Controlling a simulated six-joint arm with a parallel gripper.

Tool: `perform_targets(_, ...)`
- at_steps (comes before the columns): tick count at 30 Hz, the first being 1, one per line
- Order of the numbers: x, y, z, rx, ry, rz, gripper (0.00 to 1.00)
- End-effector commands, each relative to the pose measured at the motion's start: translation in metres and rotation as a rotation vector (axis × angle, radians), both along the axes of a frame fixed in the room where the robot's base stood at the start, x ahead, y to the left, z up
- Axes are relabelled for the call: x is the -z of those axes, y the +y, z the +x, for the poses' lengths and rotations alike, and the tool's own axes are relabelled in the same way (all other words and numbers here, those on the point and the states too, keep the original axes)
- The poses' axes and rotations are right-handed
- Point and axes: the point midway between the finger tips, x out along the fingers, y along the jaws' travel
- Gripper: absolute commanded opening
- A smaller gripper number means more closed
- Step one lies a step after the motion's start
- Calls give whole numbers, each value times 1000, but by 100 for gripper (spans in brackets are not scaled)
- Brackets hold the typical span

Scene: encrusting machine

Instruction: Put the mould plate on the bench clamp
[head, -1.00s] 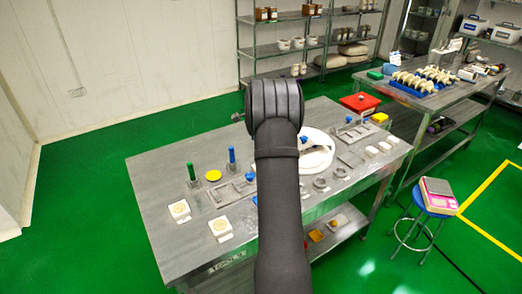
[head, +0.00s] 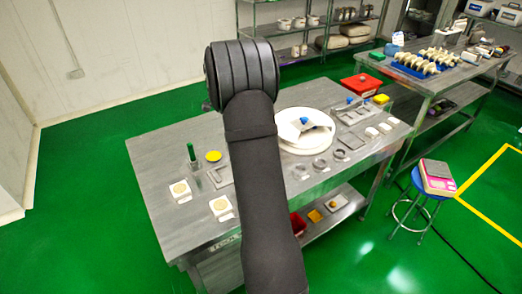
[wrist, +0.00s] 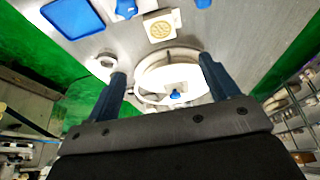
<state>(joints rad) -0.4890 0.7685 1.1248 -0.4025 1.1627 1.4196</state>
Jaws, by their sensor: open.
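My gripper (wrist: 165,72) is open in the wrist view, its two dark fingers apart and nothing between the tips. In the head view my arm hides it. I cannot tell for sure which piece is the mould plate or the bench clamp. Two pale square blocks with tan round patterns, one at the front left (head: 180,191) and one beside it (head: 220,207), lie on the bench. A green-handled upright piece (head: 192,154) stands behind them. A grey flat frame (head: 354,113) lies at the back right. A blue-knobbed piece (head: 305,123) rests on the white round turntable (head: 289,139).
The steel bench (head: 155,155) has clear room at its left. Grey rings (head: 320,164) and small white blocks (head: 384,128) lie at the right. A red box (head: 361,84) stands behind. A second table (head: 450,85) and a blue stool (head: 432,203) are farther right.

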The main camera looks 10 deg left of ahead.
Motion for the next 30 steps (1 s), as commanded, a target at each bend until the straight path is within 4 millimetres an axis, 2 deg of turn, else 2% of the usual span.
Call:
perform_targets(5, 25, -7, 6, 1, -4, -7, 80)
perform_targets(15, 91, -27, 26, 1, -4, -7, 80)
perform_targets(18, 103, -30, 29, 0, -4, -6, 80)
perform_targets(26, 116, -34, 34, 0, -6, -4, 80)
perform_targets(30, 133, -39, 39, 1, -5, -5, 80)
